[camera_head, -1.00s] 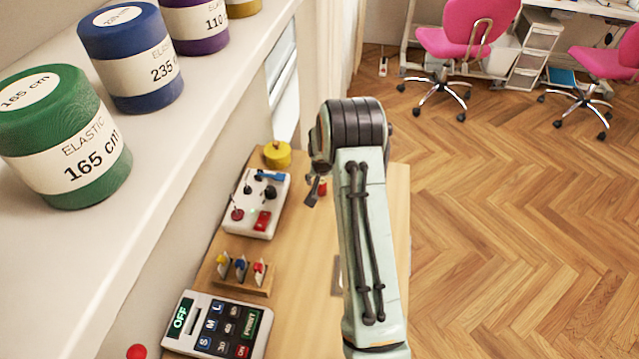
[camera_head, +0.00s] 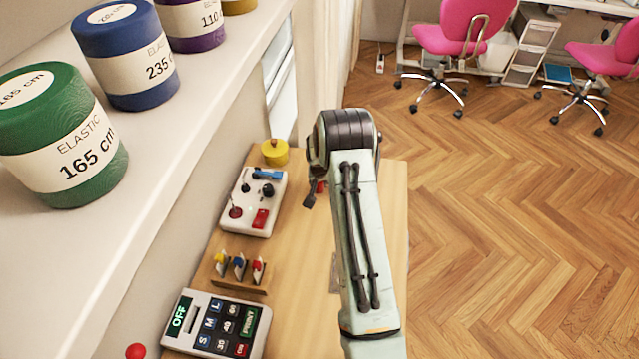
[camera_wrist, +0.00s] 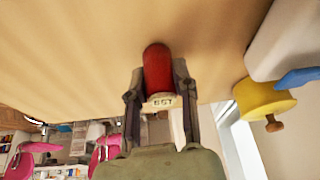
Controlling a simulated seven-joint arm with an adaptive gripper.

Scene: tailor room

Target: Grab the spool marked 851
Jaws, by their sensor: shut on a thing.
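A red spool (camera_wrist: 157,68) is between the fingers of my gripper (camera_wrist: 160,88) in the wrist view. The fingers are shut on it from both sides. A small pale label with dark digits shows at its near end; the digits are too small to read surely. In the head view my gripper (camera_head: 309,197) hangs over the wooden table (camera_head: 290,310), mostly hidden by my arm, and only a bit of the red spool (camera_head: 321,187) shows beside it. I cannot tell whether the spool touches the table.
A yellow round knobbed thing (camera_head: 274,152) and a white control box (camera_head: 251,203) stand left of my gripper. Nearer are a wooden holder with coloured tags (camera_head: 238,270) and a keypad device (camera_head: 217,325). A shelf (camera_head: 185,130) with large elastic spools runs along the left.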

